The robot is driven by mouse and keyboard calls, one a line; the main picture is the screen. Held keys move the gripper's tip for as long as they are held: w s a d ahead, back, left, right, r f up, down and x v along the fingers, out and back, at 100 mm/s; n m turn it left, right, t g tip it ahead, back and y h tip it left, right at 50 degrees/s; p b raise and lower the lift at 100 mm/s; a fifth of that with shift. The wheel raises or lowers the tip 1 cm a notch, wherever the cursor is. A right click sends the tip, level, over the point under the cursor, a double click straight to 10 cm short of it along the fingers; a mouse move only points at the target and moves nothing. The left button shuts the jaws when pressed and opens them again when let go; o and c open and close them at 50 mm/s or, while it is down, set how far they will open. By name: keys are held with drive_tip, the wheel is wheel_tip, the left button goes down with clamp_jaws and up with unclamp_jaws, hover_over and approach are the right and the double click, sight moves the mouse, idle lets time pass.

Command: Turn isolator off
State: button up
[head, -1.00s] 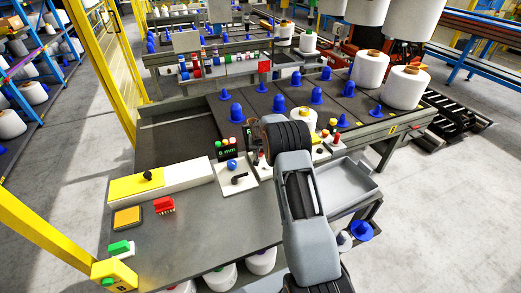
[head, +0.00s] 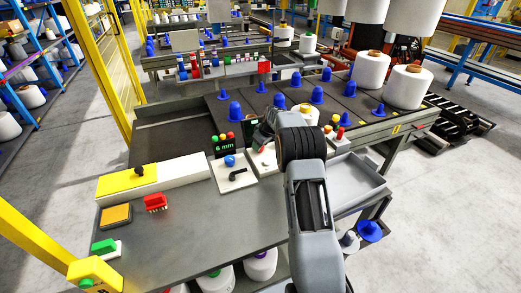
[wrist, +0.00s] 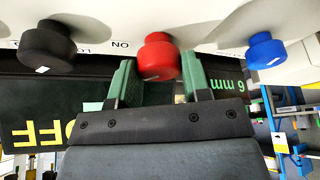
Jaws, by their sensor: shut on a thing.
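In the wrist view, my gripper (wrist: 158,85) has its two green fingers on either side of a round red knob (wrist: 158,55) with a small white mark, and is shut on it. The knob sits on a pale panel. In the head view my gripper (head: 265,136) is at the small panels at the back of the bench, and my arm hides much of that spot.
A black knob (wrist: 47,45) and a blue knob (wrist: 265,50) flank the red one closely. In the head view, a black lever (head: 238,175) and a green 6 mm display (head: 225,147) stand left of my gripper. The grey bench top (head: 200,230) has free room in front.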

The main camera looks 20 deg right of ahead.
drive_tip(key=n+g+y, duration=0.1)
drive_tip(key=n, duration=0.3)
drive_tip(key=shift+b, duration=0.3)
drive_tip(key=shift+n+g+y+p, duration=0.4)
drive_tip(key=shift+n+g+p, duration=0.15)
drive_tip(key=shift+n, duration=1.25)
drive_tip(key=o, duration=0.9)
drive_tip(key=shift+w, duration=0.1)
drive_tip(key=shift+d, duration=0.1)
drive_tip(key=p+v, duration=0.2)
drive_tip(key=v, duration=1.1)
drive_tip(key=shift+d+r, duration=0.25)
drive_tip(key=shift+r, duration=0.1)
